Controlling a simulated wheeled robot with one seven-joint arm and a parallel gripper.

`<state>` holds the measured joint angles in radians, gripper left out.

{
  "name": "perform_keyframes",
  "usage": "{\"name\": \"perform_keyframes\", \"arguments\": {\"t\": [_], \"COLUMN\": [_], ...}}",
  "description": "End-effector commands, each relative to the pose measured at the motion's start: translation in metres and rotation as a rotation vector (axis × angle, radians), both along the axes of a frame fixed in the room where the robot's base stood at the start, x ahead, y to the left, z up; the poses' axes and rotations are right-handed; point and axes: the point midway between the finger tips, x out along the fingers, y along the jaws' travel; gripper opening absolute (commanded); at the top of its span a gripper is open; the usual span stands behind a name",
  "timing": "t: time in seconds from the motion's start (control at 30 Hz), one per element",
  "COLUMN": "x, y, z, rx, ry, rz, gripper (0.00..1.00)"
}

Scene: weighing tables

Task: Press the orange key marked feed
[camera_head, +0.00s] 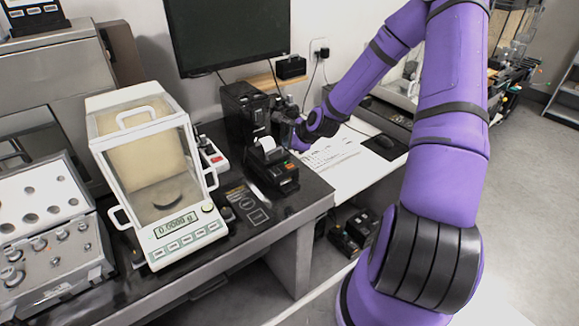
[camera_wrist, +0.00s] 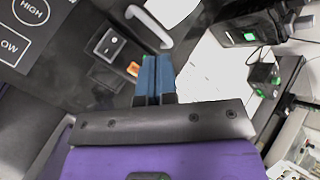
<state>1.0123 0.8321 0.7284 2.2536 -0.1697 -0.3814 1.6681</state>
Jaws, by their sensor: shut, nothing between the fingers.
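The small black printer (camera_head: 277,180) stands on the dark table, with a white paper roll in its top. Its orange key (camera_head: 284,162) shows on the front, beside a green one (camera_head: 291,167). In the wrist view the orange key (camera_wrist: 133,69) shows just left of my fingertips; its marking is not readable. My gripper (camera_wrist: 154,60) is shut and empty, its blue fingers pointing towards the printer and hiding part of it. In the head view my gripper is behind the printer, its fingertips hard to make out. I cannot tell whether they touch anything.
A glass-sided balance (camera_head: 185,240) stands left of the printer. A black box (camera_head: 245,113) stands behind it. A mat with HIGH and LOW labels (camera_wrist: 20,30) lies near the printer.

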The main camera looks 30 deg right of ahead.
Motion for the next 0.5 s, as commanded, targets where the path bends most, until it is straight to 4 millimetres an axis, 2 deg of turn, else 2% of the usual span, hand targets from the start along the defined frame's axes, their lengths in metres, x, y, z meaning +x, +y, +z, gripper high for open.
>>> {"name": "perform_keyframes", "arguments": {"t": [0.3,0.5], "x": [0.0,0.0], "y": [0.0,0.001], "z": [-0.04,-0.056], "rx": [0.002,0.002], "ry": [0.001,0.0], "rz": [-0.001,0.0], "gripper": [0.0,0.0]}}
